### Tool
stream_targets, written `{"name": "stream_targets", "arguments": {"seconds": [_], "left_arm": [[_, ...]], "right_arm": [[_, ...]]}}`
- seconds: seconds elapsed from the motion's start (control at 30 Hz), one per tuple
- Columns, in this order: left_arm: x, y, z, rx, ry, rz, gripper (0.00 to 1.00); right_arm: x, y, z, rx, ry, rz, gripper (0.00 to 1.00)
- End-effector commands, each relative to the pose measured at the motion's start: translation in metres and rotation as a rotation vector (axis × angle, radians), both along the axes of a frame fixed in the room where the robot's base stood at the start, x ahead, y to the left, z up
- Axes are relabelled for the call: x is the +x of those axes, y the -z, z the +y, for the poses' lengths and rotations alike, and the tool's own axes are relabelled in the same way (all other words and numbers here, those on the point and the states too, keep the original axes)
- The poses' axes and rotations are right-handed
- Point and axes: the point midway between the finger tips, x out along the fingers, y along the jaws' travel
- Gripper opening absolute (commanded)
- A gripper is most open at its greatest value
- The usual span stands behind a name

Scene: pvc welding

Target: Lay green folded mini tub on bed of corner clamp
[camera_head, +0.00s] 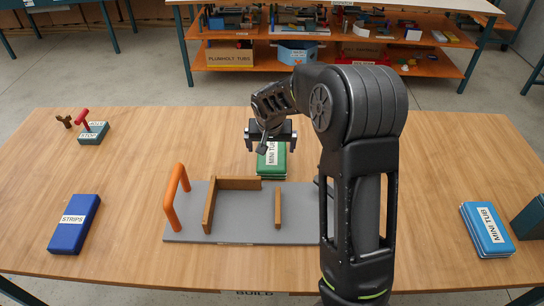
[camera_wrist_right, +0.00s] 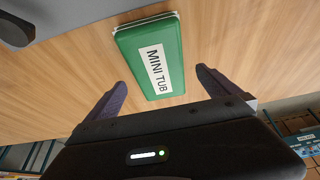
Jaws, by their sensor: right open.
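The green folded mini tub (camera_head: 271,160) lies on the table just behind the grey bed of the corner clamp (camera_head: 250,220). Its label shows in the right wrist view, where the green tub (camera_wrist_right: 172,75) lies ahead of the fingers. The clamp has an orange handle (camera_head: 174,199) at its left and wooden bars (camera_head: 237,183) on its bed. My right gripper (camera_head: 270,146) is open and empty, over the far end of the tub; in the right wrist view its fingers (camera_wrist_right: 165,92) are spread with the tub beyond them. My left gripper is not in view.
A blue strips box (camera_head: 74,223) lies at the left and a blue mini tub (camera_head: 487,229) at the right. A stop block with a red handle (camera_head: 92,132) stands at the back left. A loaded shelf (camera_head: 330,50) stands behind. My right arm hides the clamp's right end.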

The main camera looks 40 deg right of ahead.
Motion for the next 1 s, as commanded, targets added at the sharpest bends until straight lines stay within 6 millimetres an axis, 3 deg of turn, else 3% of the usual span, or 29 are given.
{"name": "stream_targets", "arguments": {"seconds": [0.47,1.0], "left_arm": [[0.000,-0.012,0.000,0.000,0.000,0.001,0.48],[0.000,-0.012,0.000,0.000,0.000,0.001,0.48]], "right_arm": [[0.014,0.047,-0.014,0.000,0.000,0.001,1.00],[0.014,0.048,-0.014,0.000,0.000,0.000,1.00]]}}
